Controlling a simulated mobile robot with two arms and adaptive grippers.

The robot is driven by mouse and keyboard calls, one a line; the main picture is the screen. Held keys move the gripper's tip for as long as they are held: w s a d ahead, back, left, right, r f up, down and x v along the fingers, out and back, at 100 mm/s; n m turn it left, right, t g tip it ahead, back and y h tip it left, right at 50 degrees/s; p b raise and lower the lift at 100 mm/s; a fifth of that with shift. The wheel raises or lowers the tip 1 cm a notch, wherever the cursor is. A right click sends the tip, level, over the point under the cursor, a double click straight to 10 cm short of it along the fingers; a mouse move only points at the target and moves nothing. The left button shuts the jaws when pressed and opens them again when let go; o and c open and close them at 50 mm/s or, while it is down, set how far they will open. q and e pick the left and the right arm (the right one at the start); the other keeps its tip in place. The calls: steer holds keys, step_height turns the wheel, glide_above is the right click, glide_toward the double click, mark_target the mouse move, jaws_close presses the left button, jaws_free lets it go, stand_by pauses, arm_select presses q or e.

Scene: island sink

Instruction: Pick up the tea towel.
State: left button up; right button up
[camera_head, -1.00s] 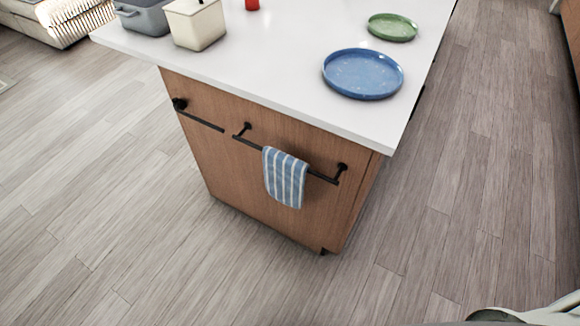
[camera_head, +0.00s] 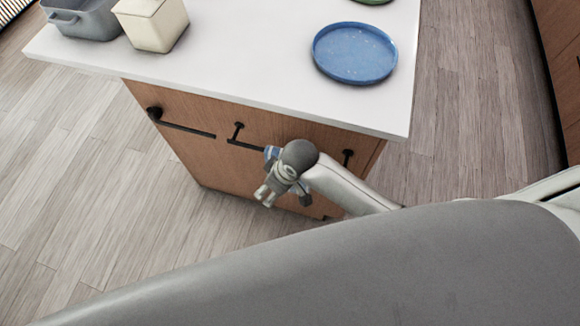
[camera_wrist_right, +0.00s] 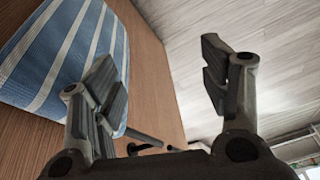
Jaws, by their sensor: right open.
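The tea towel, blue with white stripes, hangs on the black rail of the island's wooden end. In the head view only a small blue part of the towel (camera_head: 271,153) shows behind my right gripper (camera_head: 268,196) and wrist. In the right wrist view the towel (camera_wrist_right: 65,50) fills the upper left. My right gripper (camera_wrist_right: 162,80) is open there. One finger overlaps the towel's edge in the picture; the other is off to the right, over the floor. No cloth shows between the fingers. I cannot tell whether the near finger touches the towel. My left gripper is out of view.
The black rail (camera_head: 245,145) sticks out from the wooden cabinet side (camera_head: 225,175). Above it, the white countertop (camera_head: 240,70) holds a blue plate (camera_head: 354,52), a cream box (camera_head: 152,22) and a grey-blue container (camera_head: 83,18). Floor on the left is clear. My arm covers the lower picture.

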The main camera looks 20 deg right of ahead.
step_height(320, 180, up, 5)
steer(key=w+a+n+h, duration=0.1)
steer(key=w+n, duration=0.1)
steer(key=n, duration=0.1)
steer(key=r+n+g+h+p, duration=0.1)
steer(key=r+n+g+h, duration=0.1)
steer(key=h, duration=0.2)
glide_above(269, 151)
steer(key=s+d, duration=0.4)
steer(key=shift+f, duration=0.25)
steer(key=f, duration=0.2)
steer(key=d+f, duration=0.1)
steer(key=f, duration=0.1)
steer(key=shift+w+f, duration=0.2)
steer(key=shift+f, duration=0.1)
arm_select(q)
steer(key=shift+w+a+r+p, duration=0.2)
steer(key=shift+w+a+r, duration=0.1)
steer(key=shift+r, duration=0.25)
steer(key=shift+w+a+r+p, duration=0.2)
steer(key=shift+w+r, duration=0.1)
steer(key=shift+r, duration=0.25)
arm_select(e)
steer(key=shift+w+d+f, duration=0.15)
steer(key=shift+w+f, duration=0.05)
steer(key=shift+f, duration=1.25)
steer(key=shift+w+d+f, duration=0.1)
steer(key=shift+w+f, duration=0.05)
steer(key=shift+f, duration=1.25)
